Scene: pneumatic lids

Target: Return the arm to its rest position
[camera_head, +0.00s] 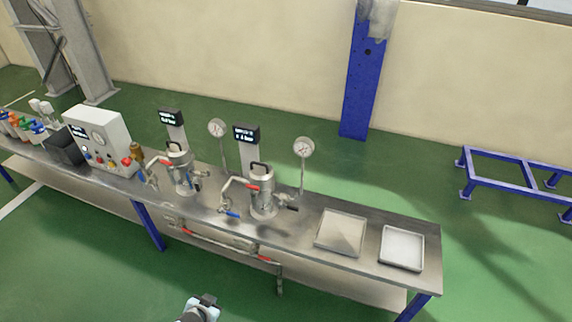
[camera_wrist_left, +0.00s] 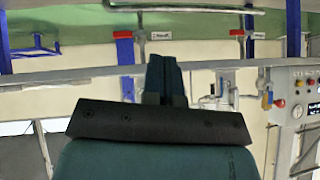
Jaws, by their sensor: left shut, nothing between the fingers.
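My left gripper (camera_wrist_left: 165,68) is shut and empty in the left wrist view, its dark fingers pressed together. A small white and black part of my arm (camera_head: 200,308) shows at the bottom edge of the head view, in front of the bench and apart from it. The steel bench (camera_head: 290,236) runs across the head view. Two metal vessels with lids stand on it, a left one (camera_head: 181,172) and a right one (camera_head: 262,195). My right gripper is not in view.
A white control box (camera_head: 98,138) stands on the bench's left part, beside a dark bin (camera_head: 66,150). Two shallow trays (camera_head: 340,232) (camera_head: 402,248) lie at its right end. Pipes with red handles (camera_head: 225,245) hang below the front edge. Green floor in front is clear.

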